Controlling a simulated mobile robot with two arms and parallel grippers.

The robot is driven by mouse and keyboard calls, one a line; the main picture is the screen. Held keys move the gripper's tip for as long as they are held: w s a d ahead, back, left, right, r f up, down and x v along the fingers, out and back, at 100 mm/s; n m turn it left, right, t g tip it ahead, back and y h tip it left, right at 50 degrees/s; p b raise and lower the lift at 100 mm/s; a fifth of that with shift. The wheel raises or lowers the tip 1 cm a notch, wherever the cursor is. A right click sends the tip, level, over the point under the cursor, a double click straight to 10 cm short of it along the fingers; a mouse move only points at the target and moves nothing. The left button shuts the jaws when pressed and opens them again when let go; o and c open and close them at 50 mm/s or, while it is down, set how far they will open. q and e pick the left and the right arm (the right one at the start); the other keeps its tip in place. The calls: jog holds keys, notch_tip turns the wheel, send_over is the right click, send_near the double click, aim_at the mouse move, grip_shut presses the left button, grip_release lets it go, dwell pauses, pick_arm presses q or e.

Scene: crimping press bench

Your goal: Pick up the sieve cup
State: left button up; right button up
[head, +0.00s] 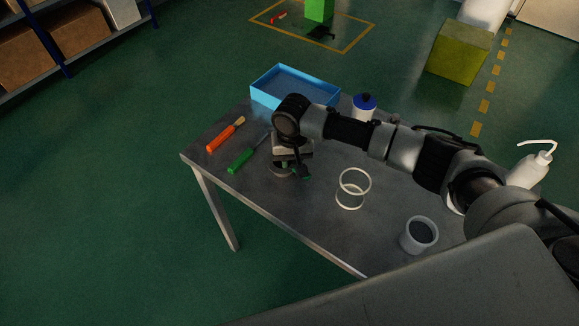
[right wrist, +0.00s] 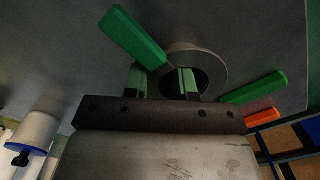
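A round grey piece with a wide rim and dark opening, likely the sieve cup (right wrist: 213,60), lies below my right gripper (right wrist: 163,83) in the right wrist view. One finger shows over its opening and the other outside its rim. The fingers are apart, with a gap between them; I cannot tell whether they touch the rim. In the head view my right gripper (head: 291,163) points down at the table's left part and mostly hides this piece (head: 281,169). No mesh can be made out. My left gripper is not in view.
Near the gripper lie a green-handled tool (head: 240,160), another green handle (right wrist: 135,38) and an orange-handled tool (head: 222,137). A blue tray (head: 263,97), blue-capped bottle (head: 364,115), pale rings (head: 341,202) and grey cup (head: 407,241) stand on the table (head: 310,228).

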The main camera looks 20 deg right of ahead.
grip_shut()
